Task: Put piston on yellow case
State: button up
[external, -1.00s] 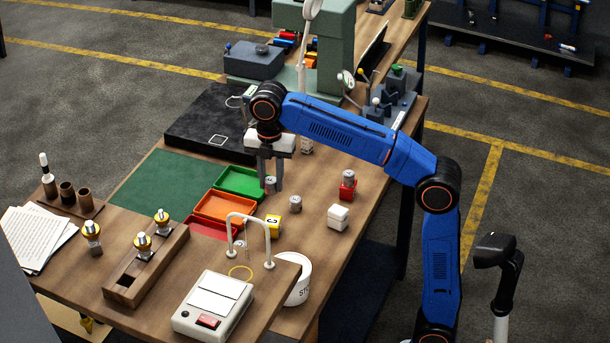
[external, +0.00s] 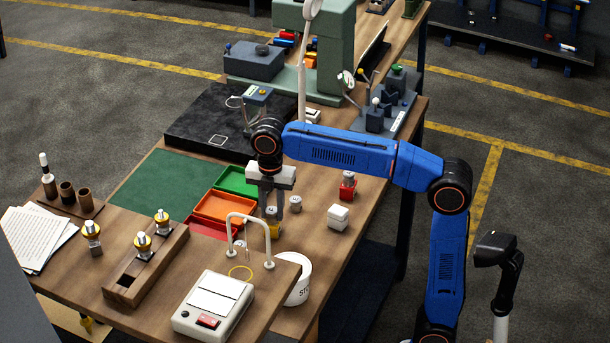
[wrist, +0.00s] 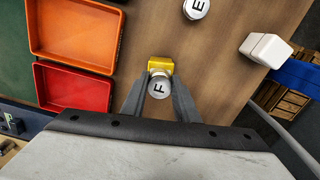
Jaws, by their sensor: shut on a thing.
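My gripper (external: 282,214) is shut on a silver piston marked F (wrist: 158,86), held upright between the two fingers. The yellow case (wrist: 160,64) is directly below and just beyond the piston in the wrist view, partly hidden by it. I cannot tell whether the piston touches the case.
Another piston, marked E (wrist: 196,7), stands nearby on the table. A white block (external: 338,217) and a red case with a piston on it (external: 348,185) are to the right. Orange (wrist: 75,32) and red (wrist: 72,88) trays lie to the left. A curved white rail (external: 248,218) stands in front.

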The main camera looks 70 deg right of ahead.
aim_at(272, 209)
jog(key=shift+f, duration=0.1)
jog(key=o, duration=1.1)
notch_tip(272, 209, up, 12)
